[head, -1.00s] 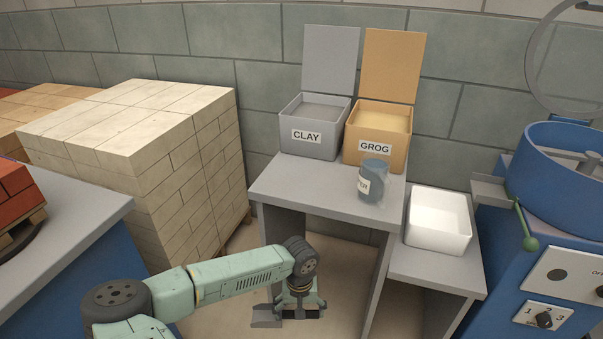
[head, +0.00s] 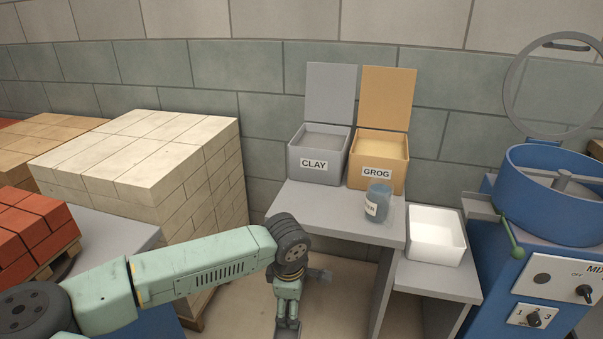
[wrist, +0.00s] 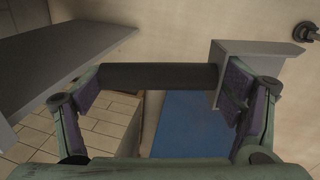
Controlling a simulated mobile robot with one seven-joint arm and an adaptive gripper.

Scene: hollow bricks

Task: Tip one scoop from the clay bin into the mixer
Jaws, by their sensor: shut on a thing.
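My gripper (head: 287,327) hangs low in front of the grey table, at the bottom edge of the head view. In the wrist view my gripper (wrist: 160,88) is shut on a scoop with a black handle (wrist: 158,77) and a grey bowl (wrist: 250,62). The inside of the bowl is hidden, so I cannot tell whether it holds anything. The grey clay bin (head: 317,164), labelled CLAY, stands on the table with its lid up and grey material inside. The blue mixer (head: 565,212) stands at the right with its round guard raised.
The tan GROG bin (head: 376,174) stands open beside the clay bin. A blue-grey labelled jug (head: 378,203) stands near the edge of the table (head: 310,210). A white tub (head: 436,238) sits on a lower stand. Pale bricks (head: 150,150) and red bricks (head: 30,235) are stacked at left.

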